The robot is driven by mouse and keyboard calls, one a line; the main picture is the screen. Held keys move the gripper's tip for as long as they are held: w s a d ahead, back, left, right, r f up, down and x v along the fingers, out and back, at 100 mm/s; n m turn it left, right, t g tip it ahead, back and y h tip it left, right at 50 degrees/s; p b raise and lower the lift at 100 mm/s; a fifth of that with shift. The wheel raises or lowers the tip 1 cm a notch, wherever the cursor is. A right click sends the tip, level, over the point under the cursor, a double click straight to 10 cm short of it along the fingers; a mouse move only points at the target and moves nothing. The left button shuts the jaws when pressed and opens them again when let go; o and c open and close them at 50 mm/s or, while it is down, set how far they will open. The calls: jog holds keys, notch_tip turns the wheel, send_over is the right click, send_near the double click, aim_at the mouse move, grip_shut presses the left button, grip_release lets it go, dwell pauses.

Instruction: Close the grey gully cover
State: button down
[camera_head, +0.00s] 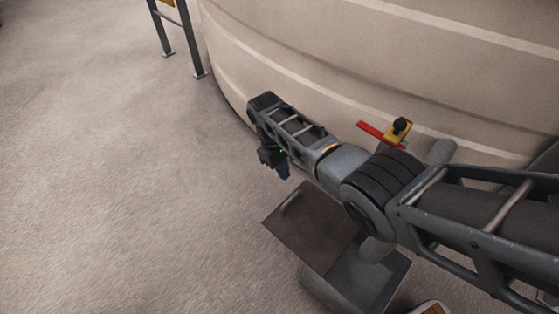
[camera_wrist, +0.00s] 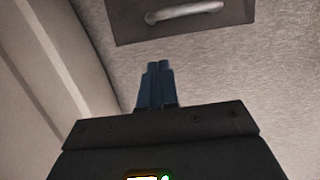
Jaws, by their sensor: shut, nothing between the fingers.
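My arm hides part of both. My gripper (camera_head: 284,172) is shut and empty, just beyond the cover's handle end in the head view. In the wrist view, the closed blue fingers (camera_wrist: 160,85) point toward the cover (camera_wrist: 235,12) and its handle (camera_wrist: 185,11), with a gap between.
A large beige curved tank wall (camera_head: 330,55) rises behind my arm. A red lever with a yellow fitting (camera_head: 398,131) sits beside the wall. A metal stand (camera_head: 185,40) is at the top left. The pale floor (camera_head: 110,190) at left is clear.

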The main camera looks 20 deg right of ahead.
aim_at(299, 190)
jog(key=shift+s+d+f+p, duration=0.15)
jog(key=shift+s+d, duration=0.1)
jog(key=shift+s, duration=0.35)
jog(key=shift+s+d+f+p, duration=0.1)
jog(key=shift+s+d, duration=0.15)
jog(key=shift+s, duration=0.35)
jog(key=shift+s+d+f+p, duration=0.15)
jog(key=shift+s+d, duration=0.1)
jog(key=shift+s, duration=0.35)
jog(key=shift+s+r, duration=0.1)
jog(key=shift+s+d+r+p, duration=0.25)
jog(key=shift+s+p, duration=0.35)
jog(key=shift+p, duration=0.45)
jog(key=s+d+p, duration=0.1)
jog(key=s+p, duration=0.3)
jog(key=s+d+p, duration=0.2)
jog(key=s+p, duration=0.2)
jog(key=s+d+p, duration=0.2)
jog(key=s+p, duration=0.1)
jog(key=s, duration=0.2)
jog(key=shift+d+f+p, duration=0.15)
jog(key=shift+p, duration=0.25)
jog(key=shift+s+d+f+p, duration=0.2)
jog(key=shift+s+d+p, duration=0.15)
jog(key=shift+s, duration=0.4)
jog(key=p+v, duration=0.3)
jog(key=v, duration=0.5)
